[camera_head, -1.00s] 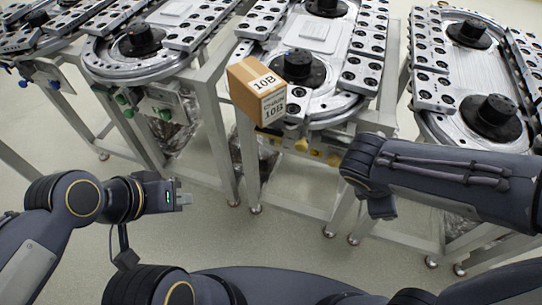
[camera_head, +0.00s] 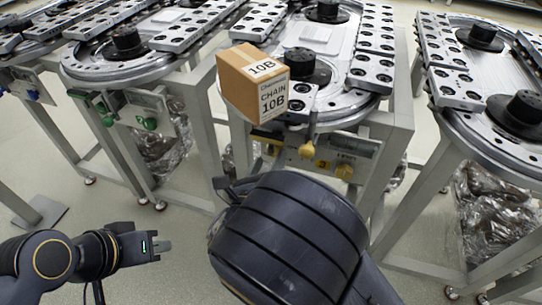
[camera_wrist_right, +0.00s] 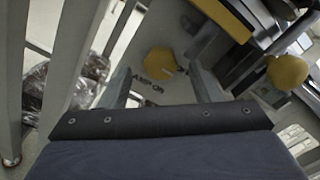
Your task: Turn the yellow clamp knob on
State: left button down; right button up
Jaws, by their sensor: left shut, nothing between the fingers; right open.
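The yellow clamp knob (camera_head: 345,171) is on the front panel of the middle ring track, at the right end under the table edge. In the right wrist view the yellow knob (camera_wrist_right: 160,62) shows beyond and between my right fingers, next to partly readable lettering. My right gripper (camera_wrist_right: 161,72) is open, with no contact visible. In the head view my right forearm and wrist cover much of the area below the panel and hide most of that gripper. My left gripper (camera_head: 162,246) is shut and empty at lower left, well away from the panel.
Another yellow knob (camera_head: 307,151) projects to the left of the clamp knob. It also looms close at right in the wrist view (camera_wrist_right: 287,70). A cardboard box (camera_head: 252,85) marked CHAIN 10B sits at the track's front left. Metal legs (camera_head: 388,185) flank the panel.

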aim_at(275, 148)
jog(key=shift+x, duration=1.45)
jog(key=c, duration=1)
